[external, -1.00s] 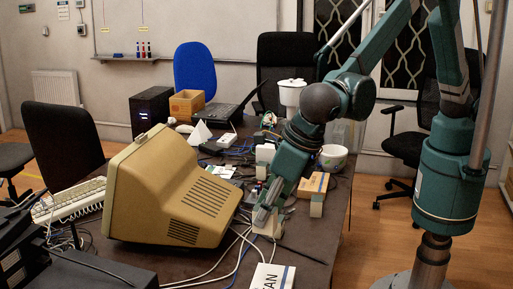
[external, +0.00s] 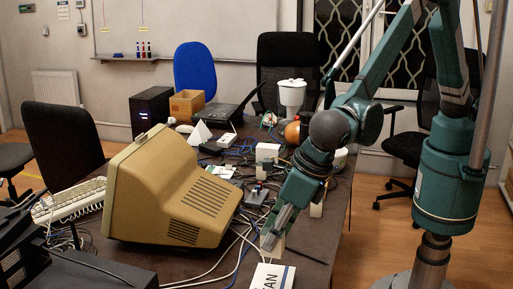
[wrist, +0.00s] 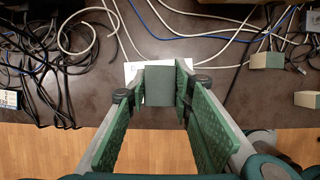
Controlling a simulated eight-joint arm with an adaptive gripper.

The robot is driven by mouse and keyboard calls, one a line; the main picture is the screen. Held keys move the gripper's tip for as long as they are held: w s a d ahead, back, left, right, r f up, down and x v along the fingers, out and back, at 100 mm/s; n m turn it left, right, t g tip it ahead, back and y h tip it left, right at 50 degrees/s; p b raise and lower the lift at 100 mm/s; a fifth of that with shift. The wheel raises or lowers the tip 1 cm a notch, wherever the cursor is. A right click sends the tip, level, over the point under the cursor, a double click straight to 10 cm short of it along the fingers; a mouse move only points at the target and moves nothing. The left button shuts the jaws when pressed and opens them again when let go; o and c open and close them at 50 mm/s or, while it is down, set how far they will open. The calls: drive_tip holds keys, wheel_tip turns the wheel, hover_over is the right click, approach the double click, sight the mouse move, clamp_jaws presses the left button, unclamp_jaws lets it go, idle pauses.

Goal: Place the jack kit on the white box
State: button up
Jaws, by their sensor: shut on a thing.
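My gripper (external: 270,236) reaches low over the front part of the table. In the wrist view my gripper (wrist: 158,88) is shut on a dark grey-green block, apparently the jack kit (wrist: 158,86), held between its fingertips. In the wrist view a white surface (wrist: 130,71) shows partly behind the jack kit.
A beige monitor (external: 180,195) stands left of my gripper. Cables (external: 225,250) run across the table. Cream blocks (wrist: 266,61) (wrist: 308,99) stand on the right of the wrist view, one near the table edge. Another small white box (external: 267,152) stands farther back.

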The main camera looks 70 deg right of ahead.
sight(273, 255)
drive_tip(key=shift+f+b, duration=0.35)
drive_tip(key=shift+f, duration=2.7)
drive_tip(key=shift+f, duration=1.9)
drive_tip(key=shift+f+b, duration=0.15)
drive_tip(key=shift+b, duration=0.25)
drive_tip(key=o, duration=0.9)
drive_tip(key=p+v, duration=0.1)
drive_tip(key=v, duration=1.1)
drive_tip(key=shift+p, duration=0.3)
